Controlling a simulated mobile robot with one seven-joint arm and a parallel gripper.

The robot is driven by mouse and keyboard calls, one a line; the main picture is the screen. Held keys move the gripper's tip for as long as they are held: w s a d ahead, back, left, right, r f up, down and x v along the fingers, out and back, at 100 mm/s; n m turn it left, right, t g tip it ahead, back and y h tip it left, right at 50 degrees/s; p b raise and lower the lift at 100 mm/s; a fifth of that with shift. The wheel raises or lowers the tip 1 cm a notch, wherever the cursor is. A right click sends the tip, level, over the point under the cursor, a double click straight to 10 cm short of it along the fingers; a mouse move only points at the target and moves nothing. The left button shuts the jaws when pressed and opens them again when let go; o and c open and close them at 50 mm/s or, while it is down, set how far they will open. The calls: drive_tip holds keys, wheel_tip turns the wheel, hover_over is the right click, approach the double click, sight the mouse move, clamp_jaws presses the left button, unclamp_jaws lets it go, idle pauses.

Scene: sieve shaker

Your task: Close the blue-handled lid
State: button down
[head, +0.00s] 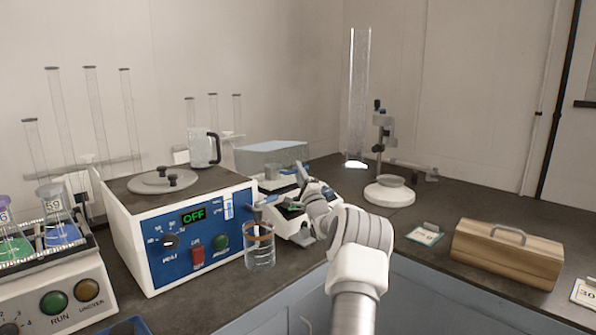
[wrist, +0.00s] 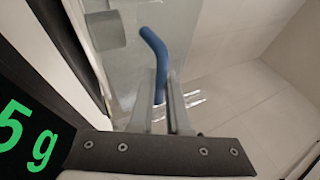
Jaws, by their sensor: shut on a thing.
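In the wrist view, the blue handle (wrist: 154,48) is a bent rod that runs down between the two fingers of my gripper (wrist: 161,82). The fingers are shut on it. A pale translucent panel (wrist: 125,72), which looks like the lid, lies behind and left of the handle. In the head view, my gripper (head: 303,178) is at a white and blue bench device, with a clear grey box-like panel (head: 270,156) just behind it. My arm and gripper hide much of the device, and I cannot make out the handle there. The lid's exact angle is unclear.
A green digit display (wrist: 28,138) is close at left in the wrist view. A glass beaker (head: 260,250) stands in front of the device, beside the blue control box (head: 185,235). A stand with a round white base (head: 390,195) and a wooden box (head: 507,255) are to the right.

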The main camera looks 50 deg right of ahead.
drive_tip(key=shift+f, duration=0.1)
drive_tip(key=c, duration=1.2)
unclamp_jaws()
drive_tip(key=shift+o, duration=0.2)
drive_tip(key=p+v, duration=0.3)
drive_tip(key=v, duration=1.4)
drive_tip(key=shift+s, duration=0.2)
drive_tip(key=shift+a, duration=0.1)
